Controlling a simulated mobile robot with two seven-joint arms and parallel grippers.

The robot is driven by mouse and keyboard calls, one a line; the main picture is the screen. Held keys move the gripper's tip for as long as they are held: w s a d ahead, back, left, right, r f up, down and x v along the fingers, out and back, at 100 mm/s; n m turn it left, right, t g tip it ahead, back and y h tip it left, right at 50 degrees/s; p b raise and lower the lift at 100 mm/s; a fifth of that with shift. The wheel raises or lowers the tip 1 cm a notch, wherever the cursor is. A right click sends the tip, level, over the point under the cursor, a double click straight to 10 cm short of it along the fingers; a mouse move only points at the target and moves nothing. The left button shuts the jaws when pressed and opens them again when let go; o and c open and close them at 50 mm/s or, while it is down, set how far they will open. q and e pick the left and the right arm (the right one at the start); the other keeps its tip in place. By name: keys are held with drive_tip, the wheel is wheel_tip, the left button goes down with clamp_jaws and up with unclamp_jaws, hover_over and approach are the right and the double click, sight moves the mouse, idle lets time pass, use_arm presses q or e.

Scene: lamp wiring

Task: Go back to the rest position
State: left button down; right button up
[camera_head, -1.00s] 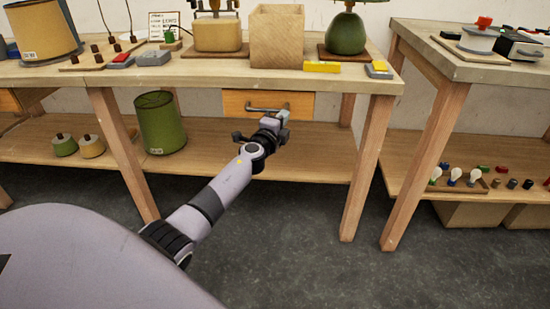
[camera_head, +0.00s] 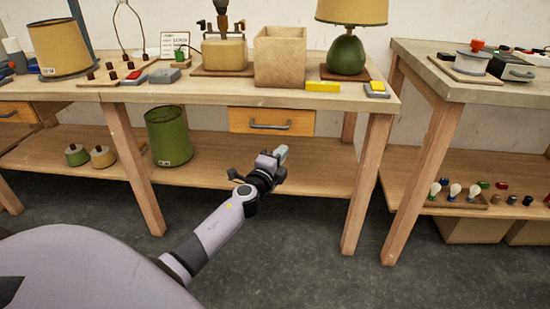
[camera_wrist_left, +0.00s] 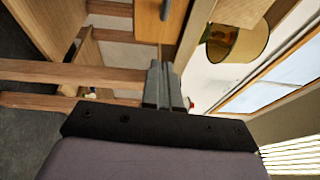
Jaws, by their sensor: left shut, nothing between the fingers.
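My left gripper (camera_head: 281,153) is in front of the workbench, below the drawer and over the lower shelf in the head view. Its fingers are shut and empty. In the left wrist view the closed fingers (camera_wrist_left: 166,85) point toward the bench, with nothing between them. The drawer (camera_head: 271,121) with its grey handle is closed, and the gripper is apart from it. My right gripper shows in neither view.
The workbench top (camera_head: 215,94) holds a wooden box (camera_head: 280,58), a green lamp (camera_head: 346,52) and a tan shade (camera_head: 58,48). A green shade (camera_head: 168,136) stands on the lower shelf. A second bench (camera_head: 455,85) stands at right. The floor in front is clear.

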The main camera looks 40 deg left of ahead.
use_arm(q)
drive_tip(key=v, duration=0.3)
drive_tip(key=shift+s, duration=0.4)
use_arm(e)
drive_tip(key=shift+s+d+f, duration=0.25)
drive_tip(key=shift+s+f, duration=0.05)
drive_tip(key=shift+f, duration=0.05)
use_arm(q)
drive_tip(key=s+d+f+n+g+h, duration=0.2)
drive_tip(key=s+d+f+n, duration=0.3)
drive_tip(key=s+d, duration=0.35)
drive_tip(key=s+d+f+n+g+h, duration=0.3)
drive_tip(key=s+d+f+n, duration=0.1)
drive_tip(key=s+d, duration=0.4)
drive_tip(key=s+d+f+n+g+h, duration=0.2)
drive_tip(key=s+d+f+n, duration=0.4)
drive_tip(key=s, duration=0.4)
wheel_tip(320, 180, up, 16)
drive_tip(key=s+a+m+p, duration=0.1)
drive_tip(key=a+p, duration=0.1)
drive_tip(key=p, duration=1.8)
drive_tip(key=shift+s+g+y, duration=0.25)
drive_tip(key=shift+g+y, duration=0.05)
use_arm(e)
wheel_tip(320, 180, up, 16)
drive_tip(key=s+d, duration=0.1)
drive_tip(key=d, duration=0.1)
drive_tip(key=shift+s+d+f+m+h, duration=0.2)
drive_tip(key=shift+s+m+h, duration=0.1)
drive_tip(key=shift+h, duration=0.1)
